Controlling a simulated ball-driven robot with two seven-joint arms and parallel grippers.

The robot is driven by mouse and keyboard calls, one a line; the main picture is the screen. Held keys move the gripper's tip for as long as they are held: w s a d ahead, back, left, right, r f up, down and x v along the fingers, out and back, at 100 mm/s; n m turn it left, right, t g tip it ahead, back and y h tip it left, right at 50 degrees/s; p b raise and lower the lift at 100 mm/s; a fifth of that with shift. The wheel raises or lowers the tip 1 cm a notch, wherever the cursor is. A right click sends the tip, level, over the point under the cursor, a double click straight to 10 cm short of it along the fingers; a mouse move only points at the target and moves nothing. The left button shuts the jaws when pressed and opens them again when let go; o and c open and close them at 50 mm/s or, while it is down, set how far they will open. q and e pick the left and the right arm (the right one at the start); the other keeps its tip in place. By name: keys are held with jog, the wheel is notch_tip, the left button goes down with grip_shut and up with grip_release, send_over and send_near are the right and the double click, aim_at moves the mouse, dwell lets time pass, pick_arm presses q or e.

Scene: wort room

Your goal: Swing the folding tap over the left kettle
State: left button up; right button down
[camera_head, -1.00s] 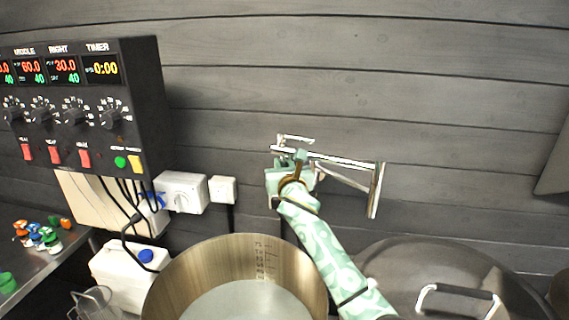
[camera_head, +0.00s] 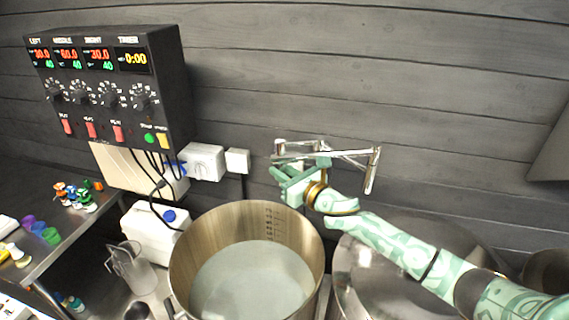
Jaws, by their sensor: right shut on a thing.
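The folding tap (camera_head: 345,154) is a jointed chrome pipe in front of the back wall. Its spout end (camera_head: 372,176) hangs down at the right, over the side of the lidded kettle (camera_head: 365,270). My right gripper (camera_head: 298,178) is shut on the tap near its left part; the fingers partly hide the pipe there. The open steel kettle (camera_head: 182,262) with pale liquid stands below and left of the gripper. It is the leftmost kettle in view; I cannot tell whether it is the task's left kettle. My left gripper is not in view.
A black control panel (camera_head: 110,88) with dials and switches hangs at the upper left. White boxes (camera_head: 204,162) and cables are below it. A white canister (camera_head: 150,232) and a clear jug (camera_head: 135,268) stand left of the open kettle. A steel table (camera_head: 70,225) holds small coloured items.

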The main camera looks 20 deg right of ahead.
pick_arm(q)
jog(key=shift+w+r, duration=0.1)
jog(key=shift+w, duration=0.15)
pick_arm(e)
jog(key=shift+s+a+n+y, duration=0.25)
jog(key=shift+s+y, duration=0.25)
jog(key=shift+s, duration=0.35)
jog(key=c, duration=1.3)
grip_release()
jog(key=shift+c, duration=0.2)
